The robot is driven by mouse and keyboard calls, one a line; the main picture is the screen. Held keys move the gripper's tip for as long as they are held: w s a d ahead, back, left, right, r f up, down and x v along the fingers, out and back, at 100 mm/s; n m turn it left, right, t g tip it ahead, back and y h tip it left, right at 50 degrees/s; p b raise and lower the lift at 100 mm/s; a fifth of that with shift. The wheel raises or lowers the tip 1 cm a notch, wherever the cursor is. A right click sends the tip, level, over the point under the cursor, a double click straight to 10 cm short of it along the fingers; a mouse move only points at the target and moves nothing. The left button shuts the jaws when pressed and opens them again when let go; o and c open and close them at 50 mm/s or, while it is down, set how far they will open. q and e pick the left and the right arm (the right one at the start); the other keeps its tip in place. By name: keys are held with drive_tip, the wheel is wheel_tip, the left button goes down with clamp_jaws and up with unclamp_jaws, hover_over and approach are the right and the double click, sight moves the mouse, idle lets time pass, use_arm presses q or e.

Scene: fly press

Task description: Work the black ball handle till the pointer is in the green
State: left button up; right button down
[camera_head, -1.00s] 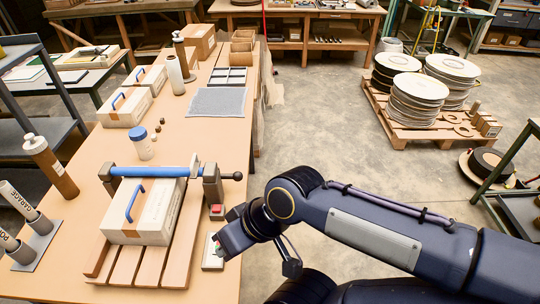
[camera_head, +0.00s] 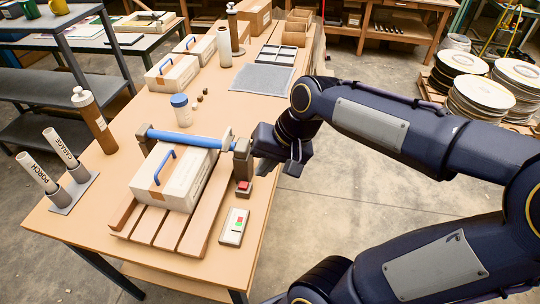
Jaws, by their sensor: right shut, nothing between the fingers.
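The press is a blue bar (camera_head: 185,139) on dark posts, lying across a white box (camera_head: 173,178) with a blue handle. The box rests on a slatted wooden stand (camera_head: 170,229). The black ball handle at the bar's right end is hidden behind my right gripper (camera_head: 294,168). That gripper is shut, just right of the right post (camera_head: 242,160); I cannot tell whether it touches the ball. A pale gauge box (camera_head: 234,226) with red and green marks lies in front of the post. Its pointer is too small to read. My left gripper is out of view.
A red button (camera_head: 243,187) sits at the foot of the right post. A blue-capped jar (camera_head: 181,110) and more white boxes (camera_head: 172,75) stand behind the press. Labelled tubes (camera_head: 62,149) stand front left.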

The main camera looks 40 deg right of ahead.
drive_tip(key=w+d+f+m+g+h+b, duration=0.1)
drive_tip(key=w+d+f+m, duration=0.3)
drive_tip(key=w, duration=0.4)
drive_tip(key=w+d+f+m+g+h+b, duration=0.1)
drive_tip(key=w+d+f+m+g+h, duration=0.2)
drive_tip(key=w+d+m, duration=0.3)
drive_tip(key=w+d, duration=0.2)
drive_tip(key=d, duration=0.1)
drive_tip(key=shift+f+m, duration=0.3)
drive_tip(key=shift+f, duration=0.1)
drive_tip(key=shift+b, duration=0.35)
drive_tip(key=f+b, duration=0.6)
drive_tip(key=f, duration=0.1)
drive_tip(key=shift+d, duration=0.4)
